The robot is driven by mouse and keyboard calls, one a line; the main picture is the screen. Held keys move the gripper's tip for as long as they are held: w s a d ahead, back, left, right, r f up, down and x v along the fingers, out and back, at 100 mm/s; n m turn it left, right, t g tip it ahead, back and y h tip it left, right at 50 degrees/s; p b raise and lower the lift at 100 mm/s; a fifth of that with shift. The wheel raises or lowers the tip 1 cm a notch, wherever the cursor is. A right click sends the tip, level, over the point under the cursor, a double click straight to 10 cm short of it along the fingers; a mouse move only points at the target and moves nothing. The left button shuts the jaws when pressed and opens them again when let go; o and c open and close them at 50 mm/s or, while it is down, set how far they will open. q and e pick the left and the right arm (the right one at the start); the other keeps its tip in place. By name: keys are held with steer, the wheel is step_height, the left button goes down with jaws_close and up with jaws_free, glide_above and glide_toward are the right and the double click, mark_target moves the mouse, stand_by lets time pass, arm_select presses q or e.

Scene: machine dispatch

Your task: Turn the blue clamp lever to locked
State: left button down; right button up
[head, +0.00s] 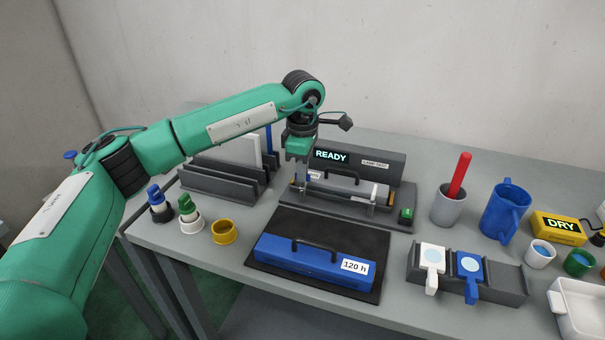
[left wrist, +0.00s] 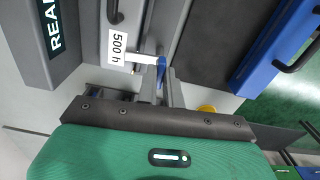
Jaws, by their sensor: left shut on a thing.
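The grey machine (head: 395,163) has a lit READY display (head: 331,155). A grey cartridge (head: 345,187) with a dark handle lies in its cradle, and its label reads 500 h (left wrist: 117,45) in the left wrist view. The blue clamp lever (left wrist: 161,70) is at the cartridge's end, between the fingers of my left gripper (left wrist: 162,88). In the head view the left gripper (head: 301,180) points down at the cradle's left end, shut on the lever, which is mostly hidden there. The lever's exact angle is hard to tell. My right gripper is not in view.
A blue 120 h case (head: 312,262) lies on a black mat (head: 259,224) in front. Cups (head: 448,206), a mug (head: 503,212) and a tag holder (head: 510,284) stand right.

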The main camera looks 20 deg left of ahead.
arm_select(q)
steer(key=shift+m, duration=0.6)
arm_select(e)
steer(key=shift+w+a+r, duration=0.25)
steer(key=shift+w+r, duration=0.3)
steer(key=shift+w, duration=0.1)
arm_select(q)
steer(key=shift+r, duration=0.1)
steer(key=c, duration=1.5)
jaws_free()
steer(key=shift+c, duration=0.2)
